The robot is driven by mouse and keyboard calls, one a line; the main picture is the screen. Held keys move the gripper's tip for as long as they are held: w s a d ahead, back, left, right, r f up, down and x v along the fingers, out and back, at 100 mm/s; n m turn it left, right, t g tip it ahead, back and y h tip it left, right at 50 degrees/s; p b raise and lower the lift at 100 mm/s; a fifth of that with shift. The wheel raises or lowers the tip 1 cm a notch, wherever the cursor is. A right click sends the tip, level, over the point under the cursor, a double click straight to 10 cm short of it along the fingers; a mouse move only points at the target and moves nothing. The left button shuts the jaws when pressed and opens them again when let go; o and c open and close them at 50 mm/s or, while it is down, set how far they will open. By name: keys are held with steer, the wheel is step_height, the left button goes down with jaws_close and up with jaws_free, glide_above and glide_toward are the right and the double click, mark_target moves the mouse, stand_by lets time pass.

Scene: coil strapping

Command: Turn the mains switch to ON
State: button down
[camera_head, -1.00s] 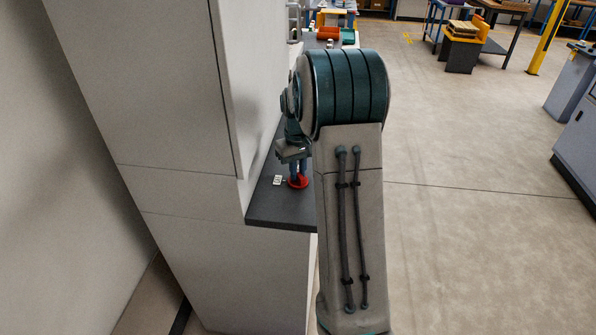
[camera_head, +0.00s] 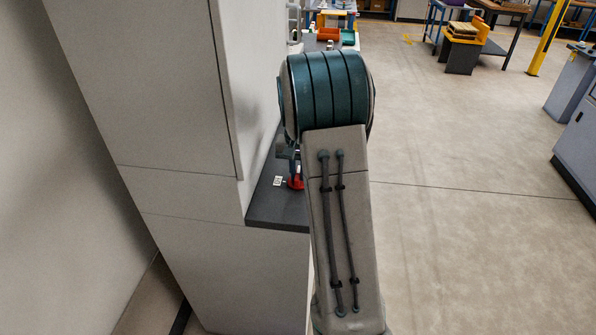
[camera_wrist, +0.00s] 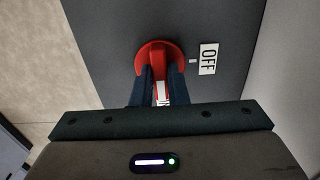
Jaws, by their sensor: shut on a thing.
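The mains switch (camera_wrist: 152,56) is a red round knob with a raised grip bar on a dark panel, seen at the upper middle of the wrist view. In the head view the red switch (camera_head: 295,183) shows in part beside my arm. My gripper (camera_wrist: 161,80) is over the knob, its two dark fingers shut on the red bar from either side. A white OFF label (camera_wrist: 208,59) lies to the right of the knob, with a small white tick beside it. Another white label (camera_wrist: 162,93) shows partly between the fingers; most of it is hidden.
The dark ledge (camera_head: 277,209) carrying the switch juts from a tall grey cabinet (camera_head: 150,90) on the left. My arm hides part of the ledge. Open floor (camera_head: 450,230) lies to the right, with benches and a yellow post (camera_head: 543,40) farther back.

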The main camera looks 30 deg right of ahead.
steer(key=shift+w+r, duration=0.1)
steer(key=shift+r, duration=0.05)
steer(key=c, duration=1.4)
jaws_free()
steer(key=shift+c, duration=0.2)
step_height(320, 180, up, 14)
steer(key=shift+d+f, duration=0.1)
steer(key=shift+f, duration=0.1)
steer(key=s+a+f+n+t, duration=0.1)
steer(key=s+a+n, duration=0.1)
steer(key=s+a, duration=0.3)
steer(key=s+a+f+n+t, duration=0.1)
steer(key=s+a, duration=0.4)
steer(key=s, duration=0.7)
steer(key=s+a+f+n+t, duration=0.1)
steer(key=s+a+f+n, duration=0.1)
steer(key=s+a, duration=0.3)
steer(key=s+n, duration=0.1)
steer(key=s, duration=0.3)
steer(key=shift+a+f+n, duration=0.3)
steer(key=shift+f, duration=0.1)
